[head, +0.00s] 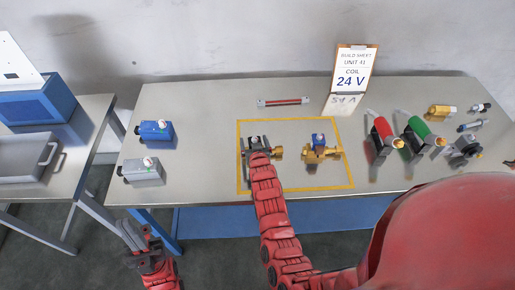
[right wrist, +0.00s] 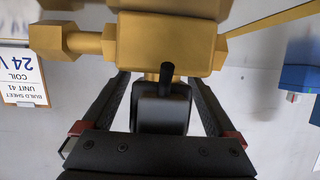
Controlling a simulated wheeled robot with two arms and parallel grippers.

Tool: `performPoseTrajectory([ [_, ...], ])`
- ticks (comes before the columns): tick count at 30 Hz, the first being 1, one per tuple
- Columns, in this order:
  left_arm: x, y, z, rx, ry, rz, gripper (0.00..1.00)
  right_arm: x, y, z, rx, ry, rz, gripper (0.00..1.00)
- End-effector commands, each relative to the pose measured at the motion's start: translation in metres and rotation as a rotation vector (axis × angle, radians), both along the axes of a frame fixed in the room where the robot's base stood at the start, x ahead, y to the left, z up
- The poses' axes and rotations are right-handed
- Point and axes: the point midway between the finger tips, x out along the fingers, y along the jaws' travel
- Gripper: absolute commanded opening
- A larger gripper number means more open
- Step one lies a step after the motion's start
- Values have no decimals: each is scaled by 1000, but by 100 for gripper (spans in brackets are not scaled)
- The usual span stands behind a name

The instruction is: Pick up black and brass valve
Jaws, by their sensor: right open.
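The black and brass valve (head: 278,152) stands inside the yellow outline on the table, mostly hidden by my right arm. In the right wrist view its brass body (right wrist: 165,45) lies across the top, and its black part (right wrist: 160,108) stands between the fingers. My right gripper (head: 256,142) is open, with its fingers (right wrist: 160,85) on both sides of the black part and visible gaps beside it. My left gripper (head: 135,236) is empty, in front of the table's left end, its fingers apart.
A blue and brass valve (head: 319,151) stands just right, inside the yellow outline (head: 295,189). Blue (head: 155,131) and grey (head: 142,172) boxes are at left. Red (head: 383,132) and green (head: 419,130) handled parts are at right. A build sheet (head: 354,68) stands behind.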

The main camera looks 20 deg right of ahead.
Motion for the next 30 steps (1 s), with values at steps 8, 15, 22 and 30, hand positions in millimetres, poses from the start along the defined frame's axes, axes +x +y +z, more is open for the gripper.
performPoseTrajectory([
  [8,0,0,0,0,0,0,0,0,0,-1,0,1,0,82],
  [15,0,0,0,0,0,0,0,0,0,-1,0,1,0,38],
  [22,0,0,0,0,0,0,0,0,0,-1,0,1,0,0],
  [30,0,0,0,0,0,0,0,0,0,0,0,0,0,0],
])
